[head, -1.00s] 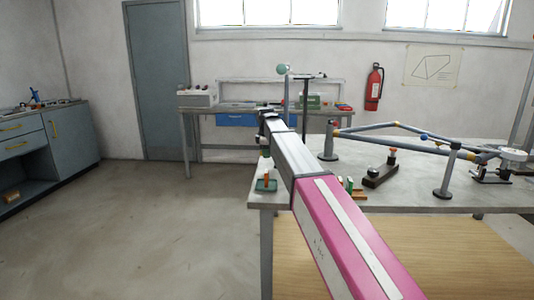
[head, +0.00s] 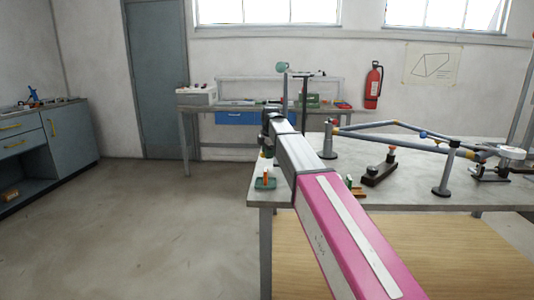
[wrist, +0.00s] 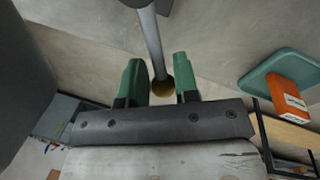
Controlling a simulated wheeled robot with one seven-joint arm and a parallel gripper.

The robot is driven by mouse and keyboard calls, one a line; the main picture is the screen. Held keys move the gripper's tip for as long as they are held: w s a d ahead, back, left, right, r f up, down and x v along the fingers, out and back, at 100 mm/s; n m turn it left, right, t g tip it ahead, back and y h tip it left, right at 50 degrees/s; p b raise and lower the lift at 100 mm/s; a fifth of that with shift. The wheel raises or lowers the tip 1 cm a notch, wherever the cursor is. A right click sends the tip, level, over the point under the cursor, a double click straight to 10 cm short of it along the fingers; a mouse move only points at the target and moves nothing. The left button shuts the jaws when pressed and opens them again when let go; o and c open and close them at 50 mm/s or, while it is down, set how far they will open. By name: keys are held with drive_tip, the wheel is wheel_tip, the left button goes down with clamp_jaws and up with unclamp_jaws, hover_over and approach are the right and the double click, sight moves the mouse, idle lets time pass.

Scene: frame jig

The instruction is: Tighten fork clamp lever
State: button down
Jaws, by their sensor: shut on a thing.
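The gripper is shut on this rod end. I cannot tell for sure whether the rod is the fork clamp lever. In the head view, my gripper is at the far end of my arm, above the table's left edge, mostly hidden by my arm. The grey bicycle frame (head: 385,139) with yellow bands lies across stands on the table, to the right of my arm.
An orange block on a green base (head: 265,180) stands at the table's (head: 325,190) left corner; it shows at the right in the wrist view (wrist: 287,92). A dark block with a red knob (head: 380,170) sits mid-table. A workbench (head: 185,112) stands behind. The left floor is clear.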

drive_tip(key=shift+s, duration=0.15)
idle(0.3)
drive_tip(key=c, duration=1.2)
unclamp_jaws()
drive_tip(key=shift+o, duration=0.2)
wheel_tip(320, 180, up, 11)
drive_tip(key=s+d, duration=0.1)
drive_tip(key=s, duration=0.1)
drive_tip(key=shift+f, duration=0.2)
